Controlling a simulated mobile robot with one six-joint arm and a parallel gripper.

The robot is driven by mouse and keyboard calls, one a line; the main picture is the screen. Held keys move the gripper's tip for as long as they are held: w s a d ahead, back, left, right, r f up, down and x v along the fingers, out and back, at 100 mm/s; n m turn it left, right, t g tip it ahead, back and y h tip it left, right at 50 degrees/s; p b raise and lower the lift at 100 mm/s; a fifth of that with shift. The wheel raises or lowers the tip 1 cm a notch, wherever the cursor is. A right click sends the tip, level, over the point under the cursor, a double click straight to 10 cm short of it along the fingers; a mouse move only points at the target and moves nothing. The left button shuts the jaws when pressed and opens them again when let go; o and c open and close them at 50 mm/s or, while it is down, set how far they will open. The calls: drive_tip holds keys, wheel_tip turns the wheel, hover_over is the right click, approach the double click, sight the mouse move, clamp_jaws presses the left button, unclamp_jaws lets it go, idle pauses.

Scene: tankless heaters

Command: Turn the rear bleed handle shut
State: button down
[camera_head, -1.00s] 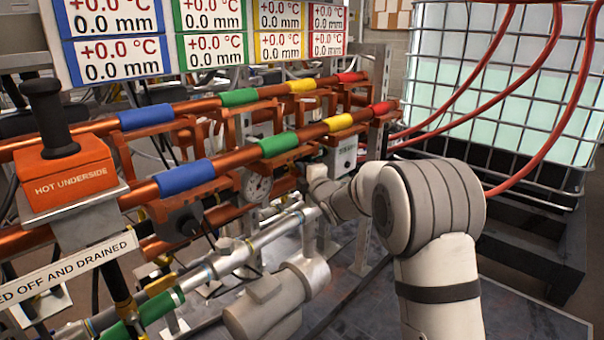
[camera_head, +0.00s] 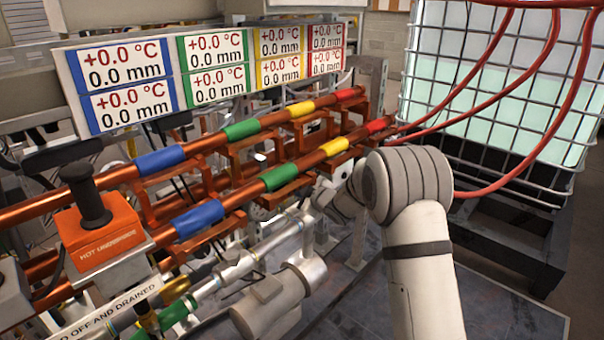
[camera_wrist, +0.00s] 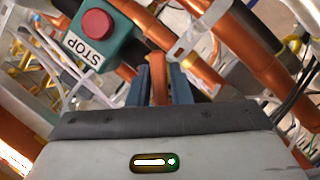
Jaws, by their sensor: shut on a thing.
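In the wrist view my gripper (camera_wrist: 160,80) has its two blue-grey fingers closed on a narrow copper-orange piece (camera_wrist: 158,72), which looks like a bleed handle. Which handle it is, front or rear, I cannot tell, and the valve it belongs to is partly hidden. In the head view my white arm reaches from the lower right to the pipe rack, and its wrist (camera_head: 338,193) is beside the lower copper pipe. The fingers and the handle are hidden there.
A green box with a red STOP button (camera_wrist: 96,24) sits close left of my fingers. Copper pipes (camera_wrist: 245,45) run close right. In the head view, red hoses (camera_head: 520,85) hang above my arm, and a caged tank (camera_head: 480,80) stands right. Open floor (camera_head: 500,310) lies lower right.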

drive_tip(key=m+g+p, duration=0.1)
drive_tip(key=p, duration=0.3)
drive_tip(key=m+g+y+p, duration=0.1)
drive_tip(key=m+p, duration=0.1)
drive_tip(key=p, duration=0.3)
drive_tip(key=shift+r, duration=0.4)
drive_tip(key=m+p, duration=0.1)
drive_tip(key=p, duration=0.1)
drive_tip(key=m+g+p, duration=0.1)
drive_tip(key=p, duration=0.2)
drive_tip(key=shift+f+y, duration=0.25)
drive_tip(key=shift+y, duration=0.05)
drive_tip(key=shift+f+m+g+p, duration=0.15)
drive_tip(key=shift+m+g+p, duration=0.25)
drive_tip(key=shift+m+p, duration=0.15)
drive_tip(key=c, duration=1.5)
unclamp_jaws()
drive_tip(key=shift+a+f, duration=0.1)
drive_tip(key=shift+o, duration=0.3)
